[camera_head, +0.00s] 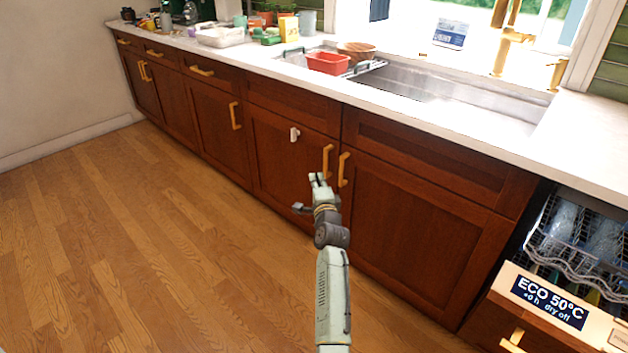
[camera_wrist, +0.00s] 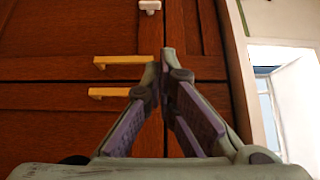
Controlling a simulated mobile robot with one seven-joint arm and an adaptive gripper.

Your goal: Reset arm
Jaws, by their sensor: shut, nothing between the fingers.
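My gripper (camera_head: 317,178) is at the end of my raised arm, in front of the brown lower cabinets (camera_head: 290,160). In the wrist view my gripper (camera_wrist: 166,55) has its two fingertips together and nothing between them. Two gold cabinet handles (camera_head: 328,160) are close to the fingertips in the head view. In the wrist view the handles (camera_wrist: 122,60) lie just left of the fingers. I cannot tell whether the fingertips touch the cabinet front.
An open dishwasher with a rack (camera_head: 580,225) and a display panel (camera_head: 550,300) is at the lower right. A sink (camera_head: 470,95) and a red container (camera_head: 328,62) are on the counter (camera_head: 220,50). A white latch (camera_head: 295,134) is on a cabinet door. The wooden floor (camera_head: 130,240) at left is clear.

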